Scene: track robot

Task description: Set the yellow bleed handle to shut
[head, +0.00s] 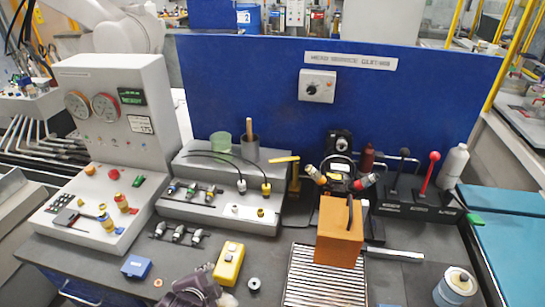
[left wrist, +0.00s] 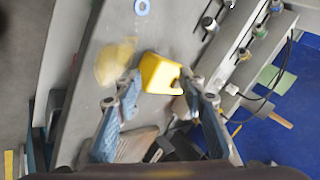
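The yellow bleed handle (head: 284,160) shows in the head view as a flat lever. It lies about level and points left from the top of a yellow post, behind the right end of the grey connector panel. I cannot make it out in the left wrist view. My left gripper (head: 212,284) is low in the head view, by the front of the bench and well away from the handle. In the left wrist view its fingers (left wrist: 156,88) are apart, with a yellow box (left wrist: 162,72) beyond and between the tips. Nothing is clearly held. My right gripper is not in view.
The yellow box (head: 229,265) lies at the front, near a blue box (head: 136,268). The grey panel (head: 210,207) with connectors and cables stands behind. An orange block (head: 338,243) and black-and-red levers (head: 429,172) are to the right. A blue wall (head: 420,95) closes the back.

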